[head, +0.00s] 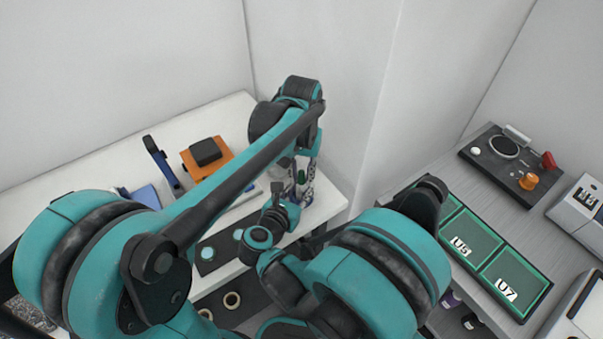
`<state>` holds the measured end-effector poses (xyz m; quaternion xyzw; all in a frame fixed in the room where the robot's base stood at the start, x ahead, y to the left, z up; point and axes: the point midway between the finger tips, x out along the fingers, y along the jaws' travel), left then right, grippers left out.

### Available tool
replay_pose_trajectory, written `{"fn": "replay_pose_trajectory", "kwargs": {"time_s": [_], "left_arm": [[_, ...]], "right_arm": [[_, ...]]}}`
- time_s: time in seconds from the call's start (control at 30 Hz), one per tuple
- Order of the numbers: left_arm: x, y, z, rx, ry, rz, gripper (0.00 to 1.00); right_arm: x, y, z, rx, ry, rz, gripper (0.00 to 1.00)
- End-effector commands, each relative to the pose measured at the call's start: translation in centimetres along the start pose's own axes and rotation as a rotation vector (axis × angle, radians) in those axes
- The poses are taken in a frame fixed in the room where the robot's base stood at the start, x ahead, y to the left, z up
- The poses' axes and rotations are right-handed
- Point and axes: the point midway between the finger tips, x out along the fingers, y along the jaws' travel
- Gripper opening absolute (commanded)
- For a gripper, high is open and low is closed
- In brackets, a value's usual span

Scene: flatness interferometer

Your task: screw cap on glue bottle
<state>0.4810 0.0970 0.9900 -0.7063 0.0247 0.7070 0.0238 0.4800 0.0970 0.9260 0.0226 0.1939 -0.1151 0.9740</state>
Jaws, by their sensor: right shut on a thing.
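My left arm reaches over from the left, and its gripper (303,182) hangs down at the right end of the white table. Its fingers are small and partly covered, so I cannot tell whether they are open or shut. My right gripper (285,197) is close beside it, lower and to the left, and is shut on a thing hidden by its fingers. I cannot make out the glue bottle or its cap; the two grippers and arm links cover that spot.
On the white table (215,118) are an orange block with a black top (207,155), a dark blue upright piece (160,160) and a dark mat with pale discs (222,248). At right, a grey bench (447,178) holds green trays (512,285) and a dark knobbed panel (490,165). Walls close off the back.

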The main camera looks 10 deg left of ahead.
Motion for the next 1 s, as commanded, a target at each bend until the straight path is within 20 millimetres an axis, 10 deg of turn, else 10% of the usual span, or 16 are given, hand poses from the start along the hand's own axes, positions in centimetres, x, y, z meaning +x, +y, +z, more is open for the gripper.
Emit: {"fn": "replay_pose_trajectory", "kwargs": {"time_s": [0.47,1.0], "left_arm": [[-1.1,0.0,0.0,-0.002,0.000,0.000,0.41],[-11.0,0.0,0.0,-0.002,0.000,0.000,0.41]], "right_arm": [[0.0,0.0,0.0,0.000,0.000,0.000,0.00],[0.0,0.0,0.0,0.000,0.000,0.000,0.00]]}}
